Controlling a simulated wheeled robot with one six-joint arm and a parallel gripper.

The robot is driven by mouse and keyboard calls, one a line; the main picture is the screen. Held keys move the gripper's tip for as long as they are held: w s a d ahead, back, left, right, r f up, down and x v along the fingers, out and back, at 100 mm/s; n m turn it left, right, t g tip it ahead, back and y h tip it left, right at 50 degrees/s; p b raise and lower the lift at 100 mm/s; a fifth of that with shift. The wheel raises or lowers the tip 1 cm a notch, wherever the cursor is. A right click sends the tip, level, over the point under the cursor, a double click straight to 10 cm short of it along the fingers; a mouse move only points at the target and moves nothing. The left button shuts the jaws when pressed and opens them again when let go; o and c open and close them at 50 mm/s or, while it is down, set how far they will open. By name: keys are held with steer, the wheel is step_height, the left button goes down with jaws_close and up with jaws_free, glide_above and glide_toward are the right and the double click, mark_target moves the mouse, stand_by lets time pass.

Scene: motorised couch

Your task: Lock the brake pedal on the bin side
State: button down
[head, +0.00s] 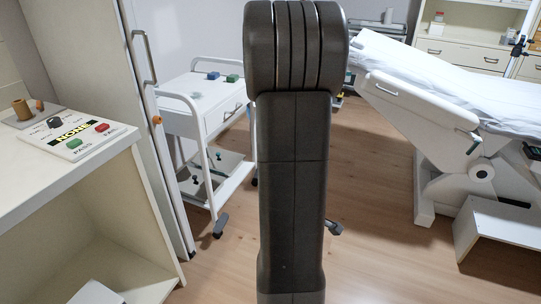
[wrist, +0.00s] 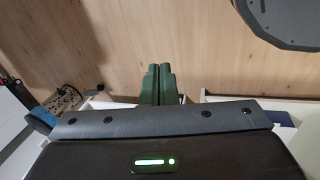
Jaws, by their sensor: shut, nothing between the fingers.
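My gripper (wrist: 158,84) shows in the wrist view as two green fingers, closed together and empty, over wood floor. In the head view it is hidden behind my dark arm, which fills the middle of the picture. The couch (head: 440,90) stands at the right with a white sheet and a tilted back section. A small dark pedal-like part (head: 333,228) shows low down, just right of my arm; I cannot tell what it belongs to. I cannot make out a brake pedal or a bin for certain.
A white trolley (head: 205,108) on casters stands left of my arm. A counter (head: 50,185) with a button panel (head: 80,138) is at the near left. A white step (head: 500,222) is at the right. Floor (head: 375,180) is clear between arm and couch.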

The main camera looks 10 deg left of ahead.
steer(key=w+a+f+n+y+b, duration=0.2)
steer(key=w+a+f, duration=0.2)
steer(key=a+f, duration=0.45)
steer(key=w+a+f+n+y+b, duration=0.1)
steer(key=w+a+f+n+y, duration=0.15)
steer(key=a+f, duration=0.6)
steer(key=s+a+f+n+g+y+b, duration=0.1)
steer(key=a+f, duration=0.4)
steer(key=f, duration=0.5)
steer(key=s+a+f+n+g+y+b, duration=0.1)
steer(key=s+a+f+y, duration=0.3)
steer(key=f, duration=0.7)
steer(key=s+a+b, duration=0.1)
steer(key=s+a, duration=0.1)
steer(key=shift+s+f+b, duration=0.2)
steer(key=shift+s+b, duration=0.1)
steer(key=shift+b, duration=0.05)
